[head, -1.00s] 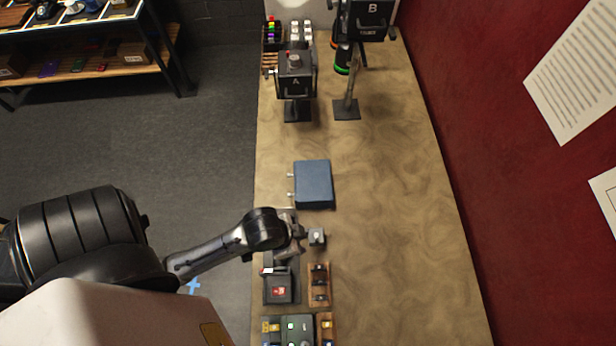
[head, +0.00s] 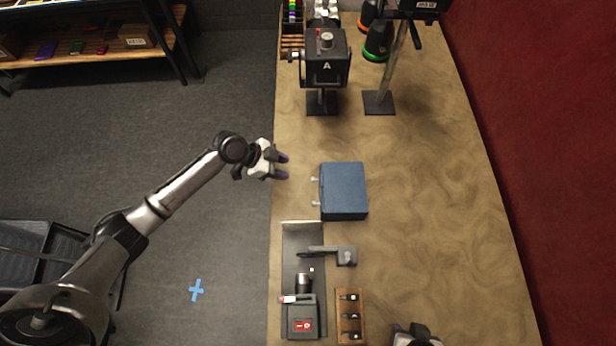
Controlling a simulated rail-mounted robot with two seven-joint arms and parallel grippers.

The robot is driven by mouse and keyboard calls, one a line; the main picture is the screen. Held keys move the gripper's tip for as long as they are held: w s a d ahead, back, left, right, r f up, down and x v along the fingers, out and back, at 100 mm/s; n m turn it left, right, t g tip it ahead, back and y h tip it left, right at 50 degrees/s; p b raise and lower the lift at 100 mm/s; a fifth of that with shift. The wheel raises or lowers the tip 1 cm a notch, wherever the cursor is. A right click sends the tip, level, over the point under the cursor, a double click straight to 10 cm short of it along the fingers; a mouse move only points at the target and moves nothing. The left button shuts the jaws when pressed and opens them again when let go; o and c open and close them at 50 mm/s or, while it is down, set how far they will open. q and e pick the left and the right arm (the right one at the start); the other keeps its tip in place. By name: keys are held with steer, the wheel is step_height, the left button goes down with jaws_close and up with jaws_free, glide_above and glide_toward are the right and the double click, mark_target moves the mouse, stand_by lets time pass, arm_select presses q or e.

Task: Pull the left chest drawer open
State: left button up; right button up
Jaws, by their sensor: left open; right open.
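A blue chest (head: 344,191) sits on the table near its left edge, closed as far as I can see. Two small pale handles stick out of its left face, an upper one (head: 315,179) and a lower one (head: 315,203). My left gripper (head: 283,167) is open and empty at the table's left edge. Its fingers point right towards the chest, a little higher in the picture than the upper handle and apart from it. My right gripper (head: 418,331) shows only in part at the bottom edge, over the table.
Device A (head: 324,62) on a stand and another stand (head: 379,102) are at the top. Below the chest are a grey tray (head: 301,240) with a grey-headed part, a box with a red label (head: 303,323) and a wooden rack (head: 350,318). The table right of the chest is clear.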

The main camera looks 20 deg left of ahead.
arm_select(q)
steer(key=x, duration=1.1)
steer(key=shift+r+p, duration=0.1)
steer(key=shift+p, duration=0.2)
steer(key=shift+c, duration=0.3)
jaws_close()
steer(key=shift+a, duration=0.1)
